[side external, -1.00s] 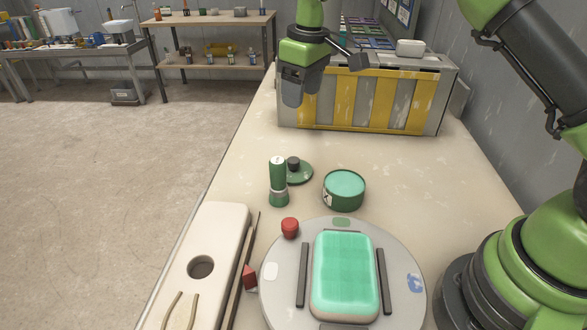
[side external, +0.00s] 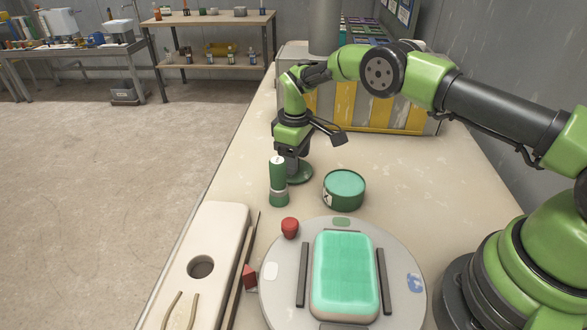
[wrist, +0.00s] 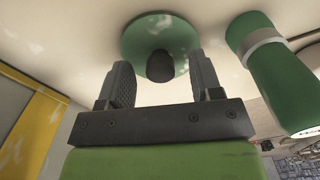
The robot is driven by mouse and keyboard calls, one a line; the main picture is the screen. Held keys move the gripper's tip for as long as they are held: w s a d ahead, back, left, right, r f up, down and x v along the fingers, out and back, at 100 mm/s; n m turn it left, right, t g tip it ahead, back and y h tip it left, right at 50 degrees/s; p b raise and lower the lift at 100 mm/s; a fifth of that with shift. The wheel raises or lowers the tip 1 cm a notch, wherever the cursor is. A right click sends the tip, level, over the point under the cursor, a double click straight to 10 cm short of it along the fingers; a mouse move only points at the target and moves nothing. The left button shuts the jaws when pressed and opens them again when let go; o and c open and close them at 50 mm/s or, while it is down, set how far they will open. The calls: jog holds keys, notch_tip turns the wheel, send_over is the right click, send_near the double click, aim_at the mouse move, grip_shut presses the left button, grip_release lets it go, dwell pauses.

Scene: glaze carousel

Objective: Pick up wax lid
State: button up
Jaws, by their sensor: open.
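The wax lid, a round green disc (wrist: 150,32) with a dark knob (wrist: 160,68), lies flat on the table. In the side view, the right part of the lid (side external: 306,172) shows beside my gripper (side external: 293,168), and its knob is hidden. My gripper points down just over the lid. In the wrist view, the open fingers of my gripper (wrist: 161,62) stand on either side of the knob, with a gap to each side. I cannot tell exactly how high the fingertips are above the lid.
A green cylinder with a grey band (side external: 277,185) stands close to the lid, in front and left of my gripper. A round green tin (side external: 344,197) stands to the right. In front is a turntable (side external: 280,300) with a teal-topped slab (side external: 345,275) and a red knob (side external: 290,228).

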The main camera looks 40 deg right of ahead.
jog(key=shift+f, duration=0.75)
jog(key=c, duration=1)
